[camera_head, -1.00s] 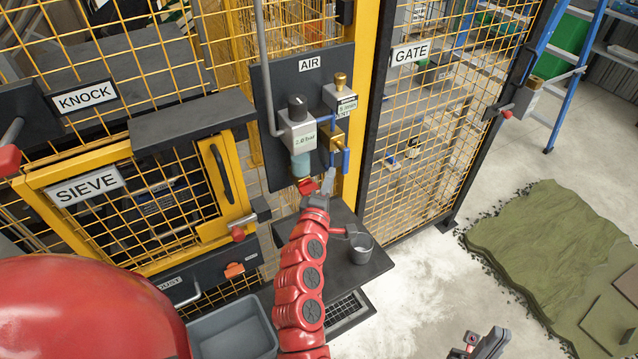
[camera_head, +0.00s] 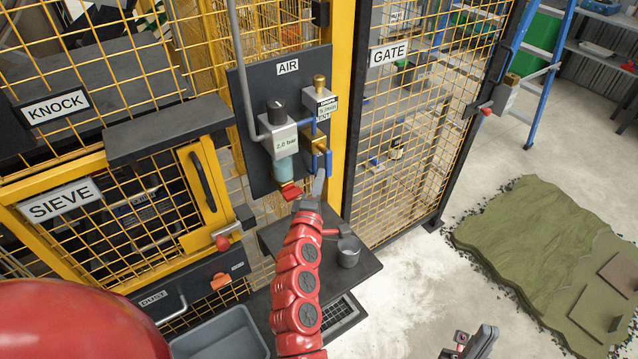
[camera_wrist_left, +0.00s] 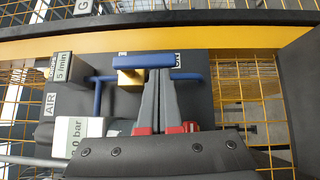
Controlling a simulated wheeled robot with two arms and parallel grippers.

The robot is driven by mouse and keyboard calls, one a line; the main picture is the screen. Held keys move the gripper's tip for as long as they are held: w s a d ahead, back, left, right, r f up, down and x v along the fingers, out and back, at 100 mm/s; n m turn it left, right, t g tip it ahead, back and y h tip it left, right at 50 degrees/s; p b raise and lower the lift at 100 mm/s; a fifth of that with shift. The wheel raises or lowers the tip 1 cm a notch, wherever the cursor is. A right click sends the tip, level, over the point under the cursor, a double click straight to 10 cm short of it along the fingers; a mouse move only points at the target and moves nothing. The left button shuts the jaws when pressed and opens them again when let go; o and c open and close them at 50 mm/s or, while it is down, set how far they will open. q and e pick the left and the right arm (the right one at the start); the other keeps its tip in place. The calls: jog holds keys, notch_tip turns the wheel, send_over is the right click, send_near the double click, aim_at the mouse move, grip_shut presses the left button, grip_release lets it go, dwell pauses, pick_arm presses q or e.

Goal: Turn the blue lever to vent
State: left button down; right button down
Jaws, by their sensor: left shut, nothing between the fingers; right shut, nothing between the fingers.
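The blue lever (camera_head: 329,164) is on the brass valve (camera_head: 318,143) at the right side of the AIR panel (camera_head: 240,105). It hangs about vertical in the head view. In the left wrist view the lever (camera_wrist_left: 143,62) is a blue bar across the front of the brass valve body (camera_wrist_left: 130,77). My left gripper (camera_head: 319,174) is shut and empty, with its tips right beside the lever's lower end. In the wrist view its fingertips (camera_wrist_left: 158,73) reach the bar's lower edge; I cannot tell whether they touch. My right gripper (camera_head: 468,342) is shut and empty at the bottom edge.
The pressure regulator (camera_head: 281,138) reads 2.0 bar, left of the valve. A small shelf (camera_head: 360,268) with a grey cup (camera_head: 348,252) is below. The yellow mesh fence and GATE (camera_head: 389,54) stand right of the panel. Turf (camera_head: 540,240) lies on the floor at right.

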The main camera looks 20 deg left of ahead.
aim_at(329, 176)
pick_arm(q)
jog(key=shift+w+d+f+n+t+y+b, duration=0.3)
jog(key=shift+f+n+t+b, duration=0.25)
jog(key=shift+b, duration=2.15)
jog(key=shift+w+d+f+n+t+y+b, duration=0.3)
jog(key=shift+n+t+b, duration=0.35)
jog(key=shift+b, duration=2)
jog(key=shift+w+d+f+n+t+y+b, duration=0.2)
jog(key=shift+w+f+n+t+b, duration=0.45)
jog(key=shift+b, duration=2.05)
jog(key=w+d+r+n+y+b, duration=0.1)
jog(key=n+y+b, duration=0.1)
jog(key=b, duration=0.5)
jog(key=w+d+r+n+y+b, duration=0.1)
jog(key=n+y+b, duration=0.2)
jog(key=n+b, duration=0.2)
jog(key=w+d+r+n+t+y+b, duration=0.1)
jog(key=n+y+b, duration=0.2)
jog(key=b, duration=0.5)
jog(key=shift+w+r+b, duration=0.1)
jog(key=shift+w+b, duration=0.05)
jog(key=shift+b, duration=0.25)
jog(key=v, duration=1.7)
jog(key=shift+b, duration=0.35)
